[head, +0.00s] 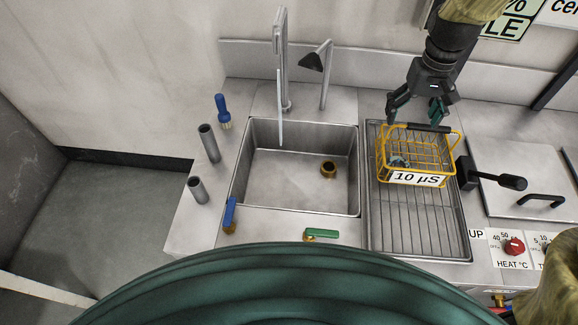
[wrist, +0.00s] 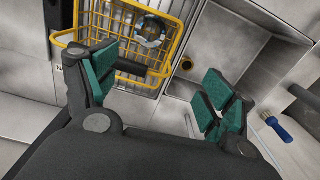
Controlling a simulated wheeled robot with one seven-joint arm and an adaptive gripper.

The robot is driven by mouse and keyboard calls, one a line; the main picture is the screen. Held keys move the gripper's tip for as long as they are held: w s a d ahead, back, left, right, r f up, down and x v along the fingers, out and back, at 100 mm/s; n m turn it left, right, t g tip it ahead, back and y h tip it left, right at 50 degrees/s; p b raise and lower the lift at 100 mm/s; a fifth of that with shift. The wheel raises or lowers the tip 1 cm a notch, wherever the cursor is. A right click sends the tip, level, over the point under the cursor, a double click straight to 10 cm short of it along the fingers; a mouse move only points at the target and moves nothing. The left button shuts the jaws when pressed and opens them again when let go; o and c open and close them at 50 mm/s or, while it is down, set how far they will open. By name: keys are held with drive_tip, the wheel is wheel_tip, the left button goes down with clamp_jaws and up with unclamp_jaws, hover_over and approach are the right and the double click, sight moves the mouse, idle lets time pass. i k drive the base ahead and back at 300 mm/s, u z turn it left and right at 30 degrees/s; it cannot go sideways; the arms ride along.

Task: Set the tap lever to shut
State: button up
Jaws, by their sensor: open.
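Two small levers on brass bodies sit on the sink's front ledge: a blue lever (head: 230,212), pointing away from me, at the left, and a green lever (head: 322,233), lying crosswise, further right. I cannot tell which is the tap lever. A tall grey tap (head: 281,60) stands behind the sink, with a pale narrow strip hanging from it into the basin, perhaps water. My gripper (head: 418,112) is open and empty above the yellow wire basket (head: 382,152), near its black handle. The wrist view shows its spread teal pads (wrist: 160,92) and the basket (wrist: 182,42); both levers are out of that view.
The basket, labelled 10 µS, stands on the ribbed drainboard (head: 415,225). The sink (head: 290,190) has a brass drain (head: 328,169). A blue-handled brush (head: 222,110) and two grey tubes (head: 209,143) stand left. A lidded unit (head: 520,165) with a black handle lies right.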

sight(226, 224)
drive_tip(key=u, duration=0.7)
